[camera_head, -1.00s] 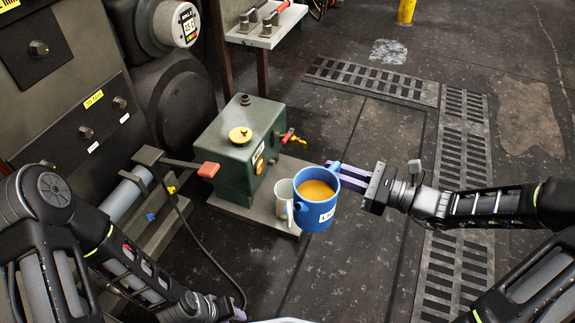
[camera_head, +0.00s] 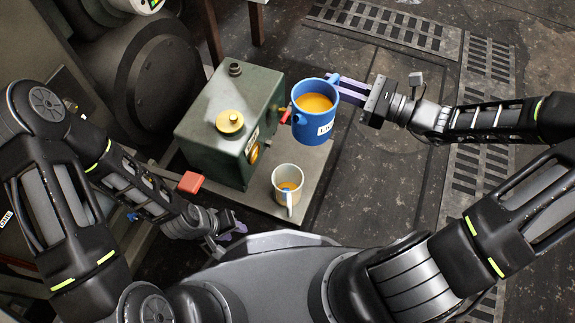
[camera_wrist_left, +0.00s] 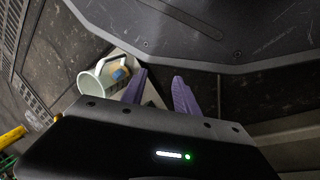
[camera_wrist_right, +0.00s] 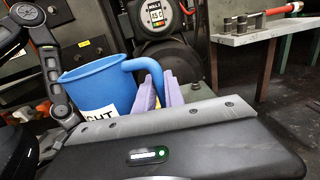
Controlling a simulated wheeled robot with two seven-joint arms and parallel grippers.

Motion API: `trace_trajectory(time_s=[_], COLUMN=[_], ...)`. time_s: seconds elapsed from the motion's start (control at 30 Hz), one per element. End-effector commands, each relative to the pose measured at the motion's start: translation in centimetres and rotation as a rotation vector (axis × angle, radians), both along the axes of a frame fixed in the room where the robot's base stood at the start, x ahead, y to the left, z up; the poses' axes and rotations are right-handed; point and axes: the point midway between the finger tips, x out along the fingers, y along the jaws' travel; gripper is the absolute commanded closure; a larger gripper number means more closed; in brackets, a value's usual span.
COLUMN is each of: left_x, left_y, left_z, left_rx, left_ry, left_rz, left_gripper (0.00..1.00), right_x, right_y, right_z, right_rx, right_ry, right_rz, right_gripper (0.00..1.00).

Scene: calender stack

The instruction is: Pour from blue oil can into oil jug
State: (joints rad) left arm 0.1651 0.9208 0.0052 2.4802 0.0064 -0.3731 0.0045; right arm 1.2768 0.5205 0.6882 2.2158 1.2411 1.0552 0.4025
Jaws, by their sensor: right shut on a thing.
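The blue oil can (camera_head: 318,117), an open-topped can with a white label and amber oil inside, is held upright above the floor. My right gripper (camera_head: 336,82) is shut on its handle; the right wrist view also shows the can (camera_wrist_right: 97,86) with the fingers at the handle. My left gripper (camera_head: 228,242) is open and empty, low and left of the jug. The jug also shows in the left wrist view (camera_wrist_left: 95,85).
A green tank (camera_head: 212,138) with a yellow cap stands on the base plate (camera_head: 313,160), left of the jug and can. A red-ended lever (camera_head: 191,182) sticks out left of the tank. Dark machinery fills the left. The floor to the right is open, with grates.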

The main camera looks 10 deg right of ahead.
Motion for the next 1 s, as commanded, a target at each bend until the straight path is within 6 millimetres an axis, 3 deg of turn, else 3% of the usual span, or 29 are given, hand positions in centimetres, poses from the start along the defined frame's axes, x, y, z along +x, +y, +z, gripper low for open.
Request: trace_trajectory(time_s=[0.33, 0.57, 0.7, 0.87, 1.0], left_x=[0.0, 0.0, 0.1, 0.3, 0.4], left_y=[0.0, 0.0, 0.0, 0.0, 0.0], left_z=[0.0, -0.3, -0.9, -2.0, -3.2], left_rx=[0.000, 0.000, -0.001, 0.000, -0.001], left_ry=[0.001, 0.000, -0.002, -0.004, -0.007], left_rz=[0.000, 0.000, 0.002, 0.002, 0.005], left_gripper=[0.64, 0.45, 0.33, 0.33, 0.33], right_x=[0.0, 0.6, 2.1, 5.1, 8.1], right_y=[0.0, -0.4, -1.7, -4.2, -6.7], right_z=[0.1, -0.2, -1.0, -3.0, -6.0], right_rx=[0.003, 0.004, 0.002, 0.004, 0.005], right_ry=[-0.001, -0.001, -0.002, -0.003, -0.001], right_rz=[0.001, -0.004, -0.015, -0.039, -0.062], right_gripper=[1.00, 1.00, 1.00, 1.00, 1.00])
